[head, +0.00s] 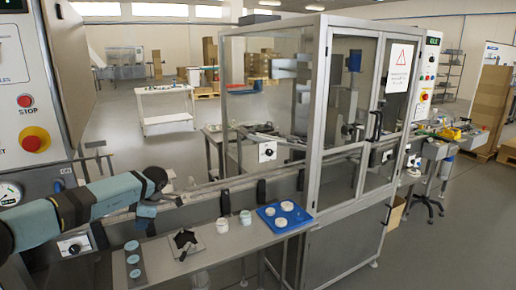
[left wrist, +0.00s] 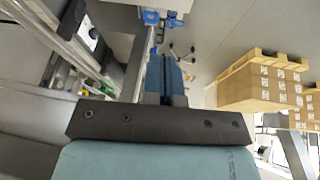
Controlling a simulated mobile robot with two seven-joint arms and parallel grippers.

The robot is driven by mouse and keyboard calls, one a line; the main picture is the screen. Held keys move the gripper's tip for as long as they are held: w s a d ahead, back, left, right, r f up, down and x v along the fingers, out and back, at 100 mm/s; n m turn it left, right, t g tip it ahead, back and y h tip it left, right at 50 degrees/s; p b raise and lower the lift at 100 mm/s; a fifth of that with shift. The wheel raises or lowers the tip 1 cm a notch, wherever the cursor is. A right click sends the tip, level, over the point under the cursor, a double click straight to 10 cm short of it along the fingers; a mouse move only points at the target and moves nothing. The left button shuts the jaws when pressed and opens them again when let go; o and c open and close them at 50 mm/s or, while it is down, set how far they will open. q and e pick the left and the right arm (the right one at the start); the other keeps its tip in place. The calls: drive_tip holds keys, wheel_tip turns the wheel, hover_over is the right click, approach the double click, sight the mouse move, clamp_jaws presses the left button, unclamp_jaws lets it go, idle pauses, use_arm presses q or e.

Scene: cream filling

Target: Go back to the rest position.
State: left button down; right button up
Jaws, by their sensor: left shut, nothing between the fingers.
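My left arm reaches in from the left in the head view. Its left gripper (head: 176,200) is at the conveyor rail, above the left part of the work table (head: 222,262). The gripper is small there; its fingers look closed and hold nothing. In the left wrist view a dark bar and blue-grey parts of my own arm fill the lower middle. My right gripper is in neither view.
On the table are a dark strip with pale round lids (head: 133,259), a small plate with a black item (head: 184,239), white jars (head: 223,225) and a blue tray (head: 298,225). A glazed machine cabinet (head: 318,120) stands right. Stacked boxes (left wrist: 265,88) show in the wrist view.

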use_arm(q)
drive_tip(key=s+d+f+h, duration=0.4)
drive_tip(key=d+f, duration=0.1)
drive_tip(key=d, duration=0.4)
drive_tip(key=s+d+f+g+h, duration=0.1)
drive_tip(key=s+d+f+h, duration=0.3)
drive_tip(key=d, duration=0.5)
drive_tip(key=s+d+f+h, duration=0.35)
drive_tip(key=d+f, duration=0.25)
drive_tip(key=d, duration=0.2)
drive_tip(key=s+d+r+n+t+h+p, duration=0.2)
drive_tip(key=s+d+r+n+t+h, duration=0.1)
drive_tip(key=s+d+n+h, duration=0.85)
drive_tip(key=s+a+f+n+t+y, duration=0.3)
drive_tip(key=s+a+n+y, duration=0.2)
drive_tip(key=n, duration=0.6)
drive_tip(key=s+a+f+n+t+y+p, duration=0.1)
drive_tip(key=s+a+f+n+t+y, duration=0.1)
drive_tip(key=s+a+n+y, duration=0.3)
drive_tip(key=s+a+f+n+t+y, duration=0.3)
drive_tip(key=s+a+n, duration=0.4)
drive_tip(key=n, duration=1.1)
drive_tip(key=s+t+y, duration=0.1)
drive_tip(key=s+y, duration=0.1)
drive_tip(key=s, duration=0.1)
drive_tip(key=shift+a+f+t+p, duration=0.2)
drive_tip(key=shift+f+t+p, duration=0.1)
drive_tip(key=shift+p, duration=0.1)
